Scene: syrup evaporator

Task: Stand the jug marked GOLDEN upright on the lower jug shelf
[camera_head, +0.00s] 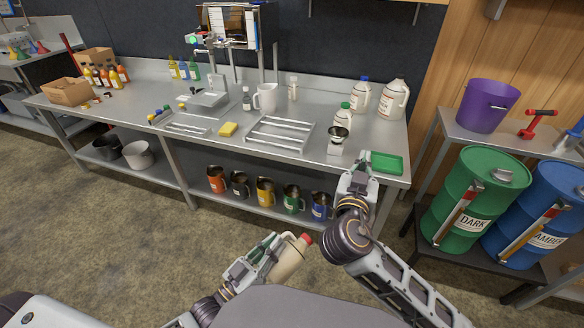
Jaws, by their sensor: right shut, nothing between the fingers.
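A beige jug with a red cap (290,258) is tilted at the bottom centre, in front of the steel bench. No label on it is readable from here. My left gripper (264,254) is shut on its left side and holds it clear of the floor. A low shelf (187,187) runs under the bench. Several steel mugs with coloured bands, including an orange one (216,180) and a blue one (320,206), stand on its right part.
The bench top holds white jugs (392,99), a white pitcher (265,97), a wire rack (279,132), a yellow sponge (228,129) and a green tray (386,163). Pots (138,154) sit on the low shelf's left. Green DARK (470,200) and blue AMBER (545,215) drums stand right.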

